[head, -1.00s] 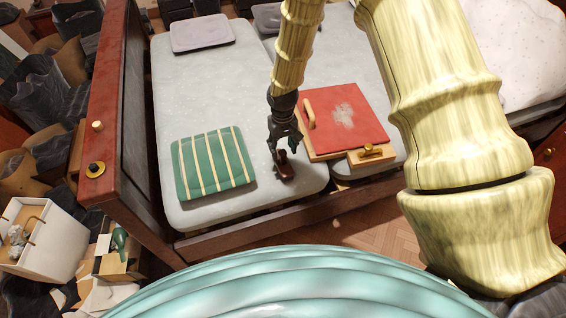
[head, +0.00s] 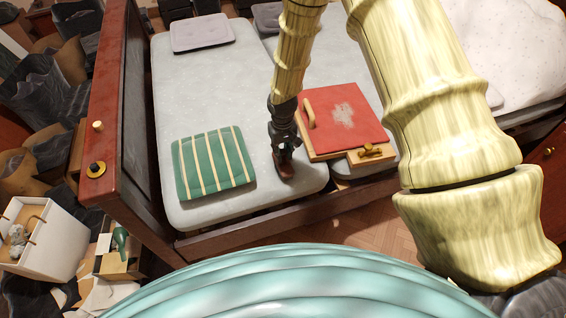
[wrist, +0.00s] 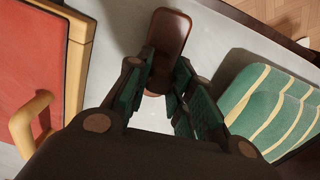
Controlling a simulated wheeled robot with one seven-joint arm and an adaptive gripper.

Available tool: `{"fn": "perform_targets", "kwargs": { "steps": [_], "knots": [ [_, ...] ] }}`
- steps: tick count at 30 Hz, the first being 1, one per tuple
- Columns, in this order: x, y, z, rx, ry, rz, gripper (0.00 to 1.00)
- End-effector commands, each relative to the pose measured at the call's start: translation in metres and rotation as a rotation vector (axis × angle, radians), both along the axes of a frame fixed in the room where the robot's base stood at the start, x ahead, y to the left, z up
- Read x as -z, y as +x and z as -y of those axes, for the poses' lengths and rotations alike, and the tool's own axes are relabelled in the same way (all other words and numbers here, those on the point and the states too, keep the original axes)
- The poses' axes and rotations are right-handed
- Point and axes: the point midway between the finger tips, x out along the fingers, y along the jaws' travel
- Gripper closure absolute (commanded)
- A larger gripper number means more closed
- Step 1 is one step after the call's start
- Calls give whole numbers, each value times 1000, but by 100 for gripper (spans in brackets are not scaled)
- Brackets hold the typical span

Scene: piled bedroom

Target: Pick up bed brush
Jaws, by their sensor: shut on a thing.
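The bed brush (head: 285,171) is a small reddish-brown thing at the near end of the grey mattress. It lies between the green striped cushion and the red-topped box. In the wrist view the brush (wrist: 168,45) is a long rounded brown piece, its near end between my fingers. My gripper (head: 283,157) points down and is shut on the brush. In the wrist view the dark green finger pads (wrist: 160,92) sit on both sides of its near end. I cannot tell whether the brush touches the mattress.
The green cushion with cream stripes (head: 213,163) lies left of the gripper. The red-topped wooden box (head: 345,118) with handles stands close on the right. The wooden bed rail (head: 250,229) runs along the near edge. Clear mattress (head: 205,90) extends behind the cushion.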

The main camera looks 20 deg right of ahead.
Motion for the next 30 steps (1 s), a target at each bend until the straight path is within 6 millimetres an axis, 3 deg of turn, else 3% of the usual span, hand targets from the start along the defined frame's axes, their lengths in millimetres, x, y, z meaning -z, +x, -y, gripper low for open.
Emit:
{"fn": "perform_targets", "kwargs": {
  "steps": [10,18,30],
  "knots": [
    [-6,0,0,0,0,1,100],
    [-35,1,0,1,1,3,100],
    [-43,-86,-37,-3,-2,-2,100]
  ]
}}
